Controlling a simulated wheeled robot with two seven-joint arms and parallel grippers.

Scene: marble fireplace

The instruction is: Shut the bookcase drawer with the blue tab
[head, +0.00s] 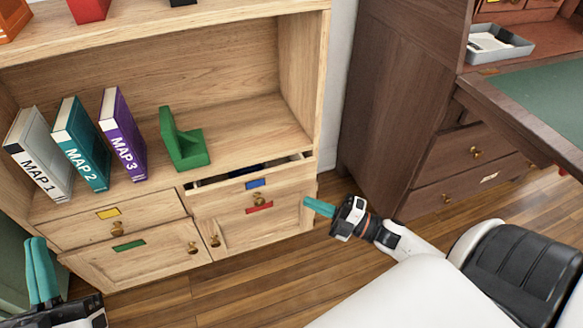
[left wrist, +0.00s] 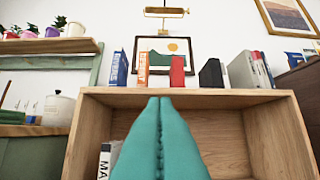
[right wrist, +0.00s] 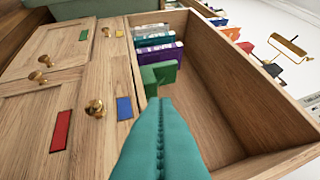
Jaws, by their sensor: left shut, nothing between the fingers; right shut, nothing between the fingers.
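The bookcase drawer with the blue tab (head: 225,193) stands partly pulled out, with a dark gap along its top where something dark lies inside. Its blue tab (head: 256,183) sits above a brass knob (head: 260,198). In the right wrist view the blue tab (right wrist: 124,108) is left of my fingers. My right gripper (head: 308,202) is shut and empty near the drawer's right end; I cannot tell if it touches the bookcase. My left gripper (head: 38,242) is shut and empty in front of the bookcase's lower left, away from the drawer.
The drawer with the yellow tab (head: 70,232) looks shut. Doors with a green tab (head: 128,245) and a red tab (head: 259,207) are below. Map books (head: 123,132) and a green bookend (head: 183,145) stand on the shelf. A dark desk (head: 415,100) is to the right.

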